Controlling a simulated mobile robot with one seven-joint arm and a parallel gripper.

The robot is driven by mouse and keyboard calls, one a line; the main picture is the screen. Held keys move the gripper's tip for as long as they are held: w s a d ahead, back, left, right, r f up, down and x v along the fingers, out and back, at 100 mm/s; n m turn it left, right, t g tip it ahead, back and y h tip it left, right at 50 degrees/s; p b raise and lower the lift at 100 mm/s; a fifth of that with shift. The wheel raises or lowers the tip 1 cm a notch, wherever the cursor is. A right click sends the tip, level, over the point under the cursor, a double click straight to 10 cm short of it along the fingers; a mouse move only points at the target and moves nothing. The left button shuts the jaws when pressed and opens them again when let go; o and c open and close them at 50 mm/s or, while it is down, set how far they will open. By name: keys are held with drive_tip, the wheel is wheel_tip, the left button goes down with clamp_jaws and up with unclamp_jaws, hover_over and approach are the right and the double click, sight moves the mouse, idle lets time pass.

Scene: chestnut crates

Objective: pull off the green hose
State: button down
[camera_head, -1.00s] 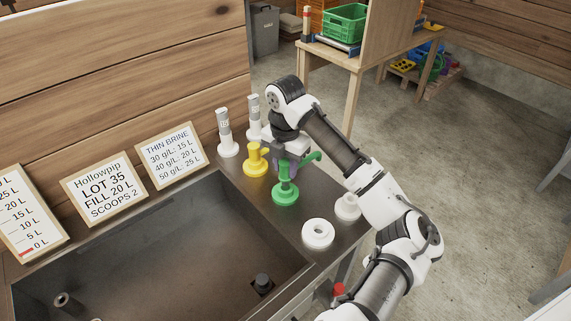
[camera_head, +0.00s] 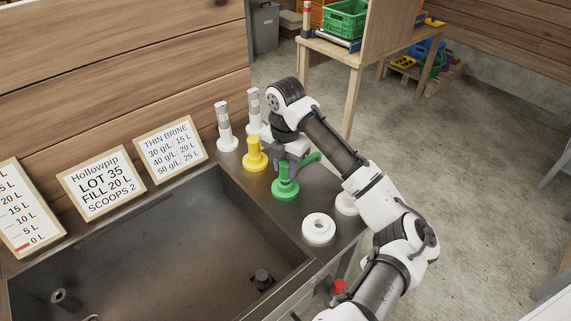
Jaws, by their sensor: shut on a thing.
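The green fitting (camera_head: 285,188) stands upright on its round base on the steel counter, right of the sink basin. My gripper (camera_head: 291,163) is down at the hose, just behind the fitting, and is shut on the hose. The arm and gripper body hide most of the hose, so I cannot tell whether it still touches the fitting.
A yellow fitting (camera_head: 255,156) stands close on the left. Two white-grey posts (camera_head: 226,128) stand behind. White rings (camera_head: 318,229) sit at the counter's front right. The open basin (camera_head: 170,235) lies left, with signs (camera_head: 169,149) along its back.

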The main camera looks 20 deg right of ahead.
drive_tip(key=shift+f+b, duration=0.35)
drive_tip(key=shift+f, duration=0.35)
drive_tip(key=c, duration=0.9)
unclamp_jaws()
drive_tip(key=shift+c, duration=0.2)
drive_tip(key=shift+r, duration=0.1)
